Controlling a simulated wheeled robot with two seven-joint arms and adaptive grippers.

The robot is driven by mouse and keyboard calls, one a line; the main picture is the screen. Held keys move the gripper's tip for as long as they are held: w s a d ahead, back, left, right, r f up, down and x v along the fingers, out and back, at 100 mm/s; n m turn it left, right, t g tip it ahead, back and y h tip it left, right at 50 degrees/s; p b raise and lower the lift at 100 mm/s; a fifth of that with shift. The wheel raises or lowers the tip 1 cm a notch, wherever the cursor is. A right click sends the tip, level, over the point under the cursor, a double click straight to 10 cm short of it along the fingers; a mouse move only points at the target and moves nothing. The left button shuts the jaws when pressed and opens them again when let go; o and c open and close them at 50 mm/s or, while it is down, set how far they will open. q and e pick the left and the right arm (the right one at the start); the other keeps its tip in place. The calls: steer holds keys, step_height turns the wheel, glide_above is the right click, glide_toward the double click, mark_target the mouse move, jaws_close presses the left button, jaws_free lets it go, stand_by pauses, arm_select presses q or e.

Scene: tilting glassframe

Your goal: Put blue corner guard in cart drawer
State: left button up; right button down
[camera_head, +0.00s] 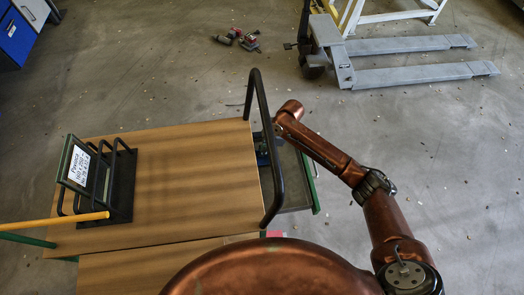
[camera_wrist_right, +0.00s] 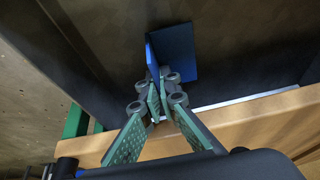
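The blue corner guard (camera_wrist_right: 175,52) is an L-shaped blue piece, seen in the right wrist view beyond my fingertips. My right gripper (camera_wrist_right: 158,92) has its green-padded fingers close together at the near edge of the guard, and they appear to pinch one flange. In the head view a little blue (camera_head: 262,158) shows beside the cart's handle; my right gripper there is mostly hidden by the handle and arm. The open cart drawer (camera_head: 296,185) sticks out at the cart's right side. The guard is over or inside its dark interior; contact with the floor is unclear. My left gripper is out of view.
The cart's wooden top (camera_head: 190,180) is bare in the middle, with a black rack and sign (camera_head: 80,165) at its left. The black handle (camera_head: 262,110) rises between the top and drawer. A pallet jack (camera_head: 400,55) and red tools (camera_head: 240,38) are farther off.

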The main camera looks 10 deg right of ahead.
steer(key=shift+d+f, duration=0.2)
steer(key=shift+f, duration=0.15)
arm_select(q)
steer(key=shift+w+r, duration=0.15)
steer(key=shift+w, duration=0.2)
arm_select(e)
steer(key=shift+a+r, duration=0.1)
steer(key=shift+f, duration=0.2)
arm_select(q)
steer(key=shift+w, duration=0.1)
arm_select(e)
steer(key=c, duration=2.2)
jaws_free()
steer(key=shift+o, duration=0.2)
steer(key=shift+r, duration=0.1)
steer(key=shift+r, duration=0.25)
arm_select(q)
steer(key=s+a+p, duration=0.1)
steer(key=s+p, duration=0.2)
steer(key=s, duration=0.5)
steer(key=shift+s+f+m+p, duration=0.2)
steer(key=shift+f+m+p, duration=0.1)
steer(key=shift+p, duration=0.05)
arm_select(e)
steer(key=v, duration=1.1)
steer(key=shift+d+r, duration=0.25)
steer(key=shift+r, duration=0.05)
